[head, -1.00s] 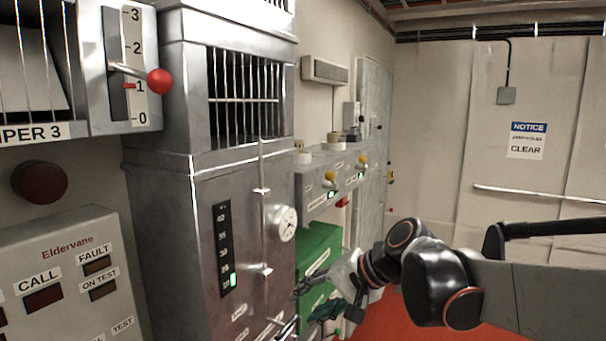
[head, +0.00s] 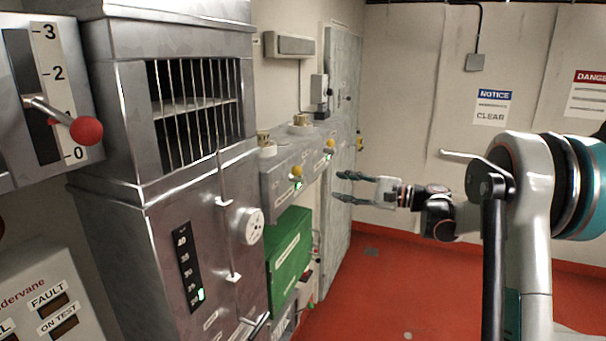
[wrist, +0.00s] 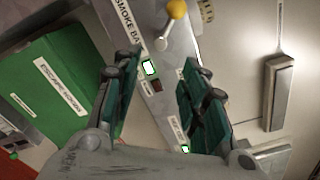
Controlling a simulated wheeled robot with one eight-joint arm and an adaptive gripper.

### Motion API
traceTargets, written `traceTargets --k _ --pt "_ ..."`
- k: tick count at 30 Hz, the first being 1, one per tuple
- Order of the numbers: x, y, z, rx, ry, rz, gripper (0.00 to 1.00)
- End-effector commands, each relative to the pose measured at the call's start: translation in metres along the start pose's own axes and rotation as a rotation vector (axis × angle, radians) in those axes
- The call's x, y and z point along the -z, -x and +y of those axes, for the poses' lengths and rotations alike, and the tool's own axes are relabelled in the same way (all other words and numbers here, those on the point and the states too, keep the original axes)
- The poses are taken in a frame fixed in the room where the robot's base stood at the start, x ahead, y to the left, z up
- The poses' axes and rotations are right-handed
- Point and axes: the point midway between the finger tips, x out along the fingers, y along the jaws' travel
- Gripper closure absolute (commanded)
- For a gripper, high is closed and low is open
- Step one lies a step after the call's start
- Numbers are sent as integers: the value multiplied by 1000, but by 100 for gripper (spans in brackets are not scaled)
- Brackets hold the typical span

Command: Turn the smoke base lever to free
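The label beginning "SMOKE BA" shows at the top of the wrist view on a grey panel (head: 268,194). The lever beside it has a yellow ball knob (wrist: 176,9) at the top edge. A green lit window (wrist: 150,67) is below it. In the head view this seems to be the nearer, left yellow knob (head: 297,171); its label is too small to read. My gripper (head: 340,187) is open and empty, apart from the panel and to its right. In the wrist view its two fingers (wrist: 152,100) stand either side of the panel, with the knob beyond them.
A second yellow knob (head: 331,143) is farther along the panel. A green box (head: 289,256) is below it. A metal cabinet (head: 150,225) with a white dial (head: 248,226) stands at left. A grey wall unit (head: 289,45) is above. The red floor (head: 390,285) is clear.

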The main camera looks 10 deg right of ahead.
Motion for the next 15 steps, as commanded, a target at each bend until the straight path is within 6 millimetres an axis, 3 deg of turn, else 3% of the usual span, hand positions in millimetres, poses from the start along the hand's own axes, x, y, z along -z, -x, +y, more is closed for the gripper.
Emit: traceTargets --k 5,15 --pt "-1 -18 0 0 -1 -4 60" --pt "-2 -84 0 -2 -1 -4 60"
